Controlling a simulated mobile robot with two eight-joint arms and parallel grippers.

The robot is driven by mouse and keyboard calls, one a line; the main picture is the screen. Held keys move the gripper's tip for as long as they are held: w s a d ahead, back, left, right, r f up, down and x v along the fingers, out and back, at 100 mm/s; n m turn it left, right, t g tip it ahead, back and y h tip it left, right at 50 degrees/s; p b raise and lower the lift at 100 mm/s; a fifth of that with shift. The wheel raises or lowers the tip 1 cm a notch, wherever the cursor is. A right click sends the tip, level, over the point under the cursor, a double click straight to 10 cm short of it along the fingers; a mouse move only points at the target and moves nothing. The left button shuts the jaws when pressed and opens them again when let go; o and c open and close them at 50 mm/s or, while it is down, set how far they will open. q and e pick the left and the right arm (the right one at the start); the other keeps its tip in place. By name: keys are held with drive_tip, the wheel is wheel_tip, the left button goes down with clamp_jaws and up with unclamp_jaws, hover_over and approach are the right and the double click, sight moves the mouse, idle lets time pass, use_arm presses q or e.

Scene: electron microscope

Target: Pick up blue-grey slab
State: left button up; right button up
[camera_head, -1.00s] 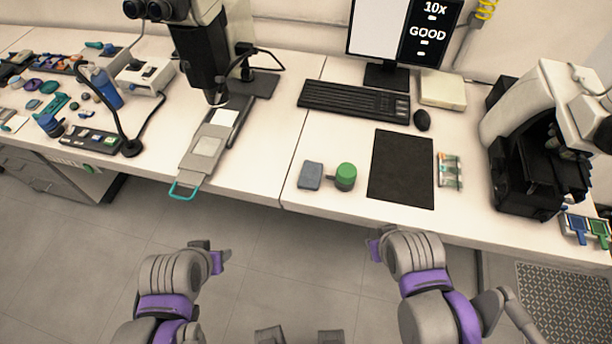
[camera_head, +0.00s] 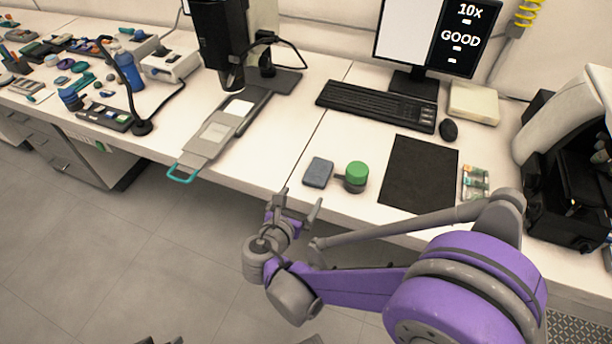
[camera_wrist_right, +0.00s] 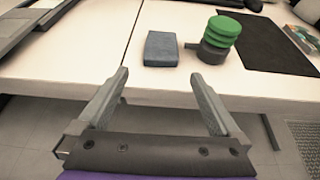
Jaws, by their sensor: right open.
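The blue-grey slab (camera_head: 318,172) lies flat on the white bench near its front edge, just left of a green-capped dark piece. It also shows in the right wrist view (camera_wrist_right: 161,48), ahead of the fingers and between their lines. My right gripper (camera_head: 297,205) is open and empty, in front of the bench edge and short of the slab. Its two spread fingers (camera_wrist_right: 160,85) fill the lower part of the right wrist view. My left gripper is not in view.
The green-capped piece (camera_head: 356,176) stands close beside the slab's right side. A black mat (camera_head: 420,174) lies farther right. A metal slide holder with a teal handle (camera_head: 208,138) juts over the bench edge at left. A keyboard (camera_head: 376,104) lies behind.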

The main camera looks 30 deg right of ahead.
sight(313, 182)
drive_tip(key=x, duration=0.4)
drive_tip(key=shift+d+f, duration=0.15)
drive_tip(key=shift+d, duration=0.1)
drive_tip(key=x, duration=0.3)
drive_tip(key=b+x, duration=0.1)
drive_tip(key=x, duration=0.1)
drive_tip(key=shift+f, duration=0.3)
drive_tip(key=c, duration=1.6)
